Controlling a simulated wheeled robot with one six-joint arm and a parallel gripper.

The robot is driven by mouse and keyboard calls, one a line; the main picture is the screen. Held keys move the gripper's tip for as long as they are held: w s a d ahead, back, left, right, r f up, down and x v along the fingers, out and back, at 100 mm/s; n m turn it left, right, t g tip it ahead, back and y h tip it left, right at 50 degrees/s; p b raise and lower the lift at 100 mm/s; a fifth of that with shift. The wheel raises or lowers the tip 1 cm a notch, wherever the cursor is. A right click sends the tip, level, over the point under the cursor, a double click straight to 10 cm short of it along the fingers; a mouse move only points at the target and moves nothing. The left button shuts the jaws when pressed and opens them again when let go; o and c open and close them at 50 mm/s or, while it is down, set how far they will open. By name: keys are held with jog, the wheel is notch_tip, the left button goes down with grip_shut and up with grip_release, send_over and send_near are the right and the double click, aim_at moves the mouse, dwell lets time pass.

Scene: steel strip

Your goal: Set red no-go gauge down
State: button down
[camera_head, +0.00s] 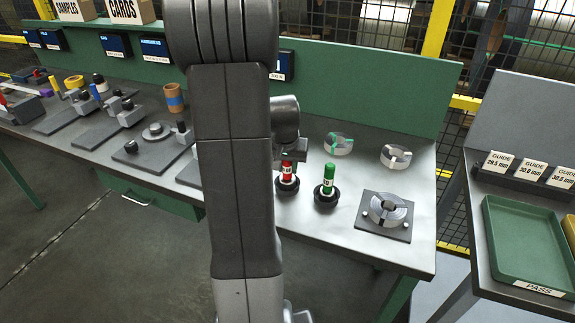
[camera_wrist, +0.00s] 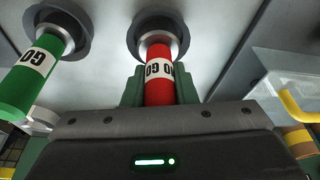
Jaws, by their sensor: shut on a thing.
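The red no-go gauge (camera_head: 287,171) stands upright at a round black stand (camera_head: 288,187) on the steel bench. In the wrist view the red gauge (camera_wrist: 159,90) is between the jaws of my gripper (camera_wrist: 160,86), which is shut on it. Its metal end is at the opening of the round stand (camera_wrist: 150,30); I cannot tell how deep it sits. In the head view my arm hides most of my gripper. The green go gauge (camera_head: 328,177) stands in its own black stand (camera_head: 326,196) to the right. It also shows in the wrist view (camera_wrist: 32,75).
A split steel ring on a square plate (camera_head: 385,217) lies to the right. Two more rings (camera_head: 338,144) (camera_head: 396,157) lie near the green back panel. A green PASS tray (camera_head: 530,250) is on the right-hand table. Several measuring stands fill the bench's left side.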

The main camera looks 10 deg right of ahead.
jog(key=shift+f+b, duration=0.25)
jog(key=shift+b, duration=0.05)
jog(key=c, duration=1.1)
grip_release()
jog(key=shift+r, duration=0.1)
jog(key=v, duration=1.3)
jog(key=shift+s+a+r, duration=0.1)
jog(key=shift+s+r, duration=0.05)
jog(key=shift+r, duration=0.15)
jog(key=shift+f, duration=0.1)
jog(key=x, duration=1.3)
jog(key=shift+f, duration=0.3)
jog(key=shift+r, duration=0.1)
